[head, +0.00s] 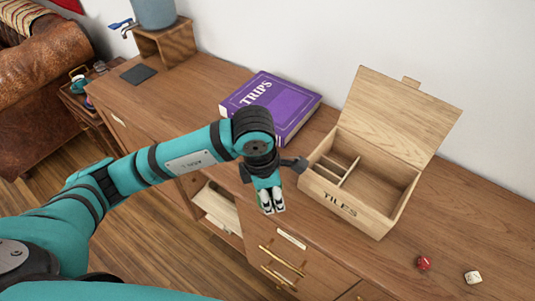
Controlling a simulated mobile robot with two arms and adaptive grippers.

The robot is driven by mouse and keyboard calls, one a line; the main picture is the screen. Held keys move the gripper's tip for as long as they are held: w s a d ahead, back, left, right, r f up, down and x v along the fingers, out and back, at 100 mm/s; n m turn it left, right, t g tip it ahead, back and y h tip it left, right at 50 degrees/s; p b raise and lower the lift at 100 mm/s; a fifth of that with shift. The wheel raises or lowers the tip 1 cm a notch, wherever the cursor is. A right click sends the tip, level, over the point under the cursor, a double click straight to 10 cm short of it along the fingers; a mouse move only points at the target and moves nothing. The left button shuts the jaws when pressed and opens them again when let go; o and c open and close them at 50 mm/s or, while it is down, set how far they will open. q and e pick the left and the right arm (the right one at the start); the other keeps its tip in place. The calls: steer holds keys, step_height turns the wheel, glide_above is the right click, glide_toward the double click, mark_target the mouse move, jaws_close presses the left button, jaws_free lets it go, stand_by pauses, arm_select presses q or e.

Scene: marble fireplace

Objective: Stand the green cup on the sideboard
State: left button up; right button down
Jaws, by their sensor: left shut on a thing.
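My left gripper (271,202) hangs above the front edge of the sideboard (375,258), left of the wooden box. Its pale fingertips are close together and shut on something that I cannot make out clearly. My wrist hides the space behind it. A small teal-green thing (78,86), perhaps a cup, stands on the low side table (74,103) at the far left. It is too small to be sure of. My right gripper is not in view.
An open wooden box (378,222) marked TILES stands close right of my gripper. A purple book (270,104) lies behind my wrist. A red die (424,263) and a white die (473,278) lie at right. A dark coaster (138,74) lies at left, with clear wood nearby.

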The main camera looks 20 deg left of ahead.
arm_select(q)
steer(key=w+a, duration=0.1)
steer(key=w, duration=0.2)
steer(key=w+a+p, duration=0.1)
steer(key=w+a, duration=0.1)
steer(key=w, duration=0.2)
steer(key=w+a+f+p, duration=0.1)
steer(key=w, duration=0.2)
steer(key=shift+w+a, duration=0.2)
steer(key=shift+a, duration=0.1)
steer(key=shift+w+f+p, duration=0.15)
steer(key=shift+f+p, duration=0.2)
steer(key=shift+p, duration=0.05)
step_height(320, 180, down, 2)
steer(key=shift+f+p, duration=0.2)
steer(key=shift+p, duration=0.2)
steer(key=shift+f, duration=0.2)
steer(key=shift+f, duration=0.1)
steer(key=shift+f, duration=0.2)
steer(key=o, duration=1.2)
steer(key=shift+r, duration=0.1)
steer(key=shift+c, duration=0.2)
